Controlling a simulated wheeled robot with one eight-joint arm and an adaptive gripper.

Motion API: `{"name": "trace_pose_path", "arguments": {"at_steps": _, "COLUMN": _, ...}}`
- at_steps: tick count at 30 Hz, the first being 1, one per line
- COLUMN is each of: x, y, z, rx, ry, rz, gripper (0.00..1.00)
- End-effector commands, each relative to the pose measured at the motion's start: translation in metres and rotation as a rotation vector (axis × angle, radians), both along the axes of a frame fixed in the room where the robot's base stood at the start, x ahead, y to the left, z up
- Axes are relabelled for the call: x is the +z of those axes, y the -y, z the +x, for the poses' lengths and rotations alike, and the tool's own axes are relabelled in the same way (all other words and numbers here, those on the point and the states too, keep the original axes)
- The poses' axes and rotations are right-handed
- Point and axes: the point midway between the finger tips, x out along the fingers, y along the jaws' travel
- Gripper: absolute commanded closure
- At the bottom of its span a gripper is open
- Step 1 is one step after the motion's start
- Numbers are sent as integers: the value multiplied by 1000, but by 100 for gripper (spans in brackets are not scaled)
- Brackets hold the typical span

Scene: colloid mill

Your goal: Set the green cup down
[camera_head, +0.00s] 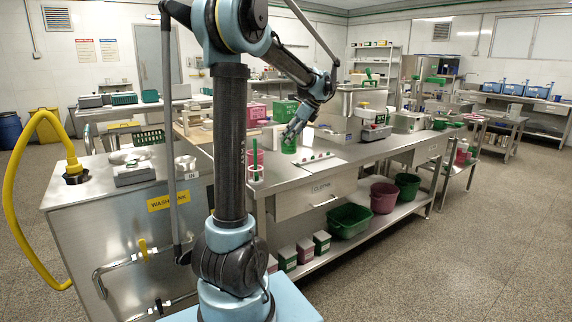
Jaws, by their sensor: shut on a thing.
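A green cup (289,147) is at the middle of the picture, over the steel counter (330,163). My gripper (290,137) reaches down to it from the upper right and is shut on it. The fingers are small in the view and partly merge with the cup. The cup looks about upright. I cannot tell whether its base touches the counter or hangs just above it.
A white strip with small coloured dots (316,158) lies right of the cup. A holder with a green-handled tool (255,165) stands at the front left. Bins (350,220) sit on the lower shelf.

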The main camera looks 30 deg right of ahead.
Motion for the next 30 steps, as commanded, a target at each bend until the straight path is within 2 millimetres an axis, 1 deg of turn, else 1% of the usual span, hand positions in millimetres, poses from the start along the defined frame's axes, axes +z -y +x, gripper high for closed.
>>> {"name": "trace_pose_path", "arguments": {"at_steps": 1, "x": -9, "y": -1, "z": 1, "rx": 1, "ry": 0, "rz": 0, "gripper": 74}}
{"name": "trace_pose_path", "arguments": {"at_steps": 3, "x": -20, "y": -2, "z": 2, "rx": 4, "ry": 0, "rz": 0, "gripper": 74}}
{"name": "trace_pose_path", "arguments": {"at_steps": 6, "x": -33, "y": -3, "z": 2, "rx": 6, "ry": 0, "rz": 0, "gripper": 74}}
{"name": "trace_pose_path", "arguments": {"at_steps": 14, "x": -48, "y": -5, "z": 3, "rx": 7, "ry": 0, "rz": 0, "gripper": 74}}
{"name": "trace_pose_path", "arguments": {"at_steps": 21, "x": -77, "y": -5, "z": 3, "rx": 7, "ry": 0, "rz": 0, "gripper": 74}}
{"name": "trace_pose_path", "arguments": {"at_steps": 24, "x": -83, "y": -5, "z": 3, "rx": 7, "ry": 0, "rz": 0, "gripper": 74}}
{"name": "trace_pose_path", "arguments": {"at_steps": 30, "x": -83, "y": -5, "z": 3, "rx": 7, "ry": 0, "rz": 0, "gripper": 74}}
